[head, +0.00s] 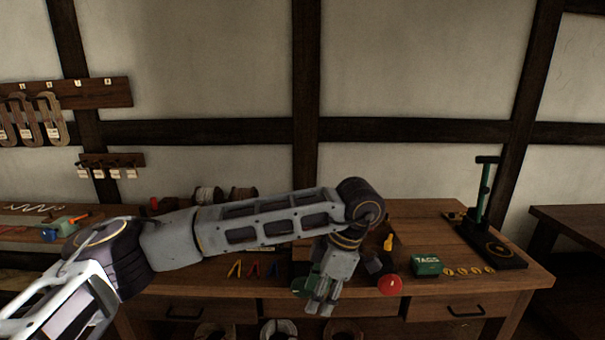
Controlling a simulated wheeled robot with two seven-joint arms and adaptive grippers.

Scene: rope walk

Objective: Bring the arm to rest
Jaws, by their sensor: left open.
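My left arm reaches in from the lower left of the head view and stretches across in front of the wooden workbench (515,283). Its left gripper (319,309) hangs from the wrist and points down, near the bench's front edge. The jaws are open and I see nothing held between them. A dark green thing shows just behind the gripper, mostly hidden. The arm also hides part of the bench top behind it. My right gripper is not in view.
Right of the gripper are a red round thing (390,285), a green TAGS box (426,265), several brass tags and a green-handled press (485,195). Small coloured pliers (235,269) lie left of it. Spools (208,196) stand behind the arm. Coils sit below the bench.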

